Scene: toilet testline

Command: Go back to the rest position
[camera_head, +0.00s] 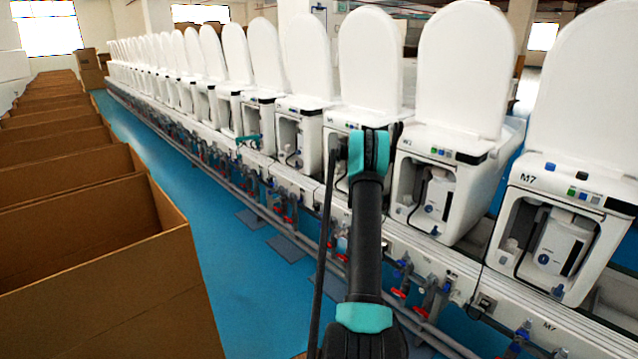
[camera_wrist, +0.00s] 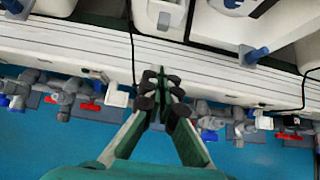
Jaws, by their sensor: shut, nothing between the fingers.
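My gripper (camera_wrist: 160,88) shows in the wrist view with its two dark-tipped fingers together and nothing between them. It hangs over the front of the white test bench (camera_wrist: 80,45), with the blue floor below. In the head view my black and teal arm rises through the middle of the picture and hides part of the toilets behind it. A small teal part (camera_head: 248,141) shows left of the arm, in front of the toilet row; I cannot tell its finger state there.
A long row of white toilets with raised lids, among them one marked M7 (camera_head: 560,225), stands on the bench. Red and blue valves (camera_head: 400,292) and pipes run along its front. Open cardboard boxes (camera_head: 95,290) line the left. The blue floor (camera_head: 185,190) between is clear.

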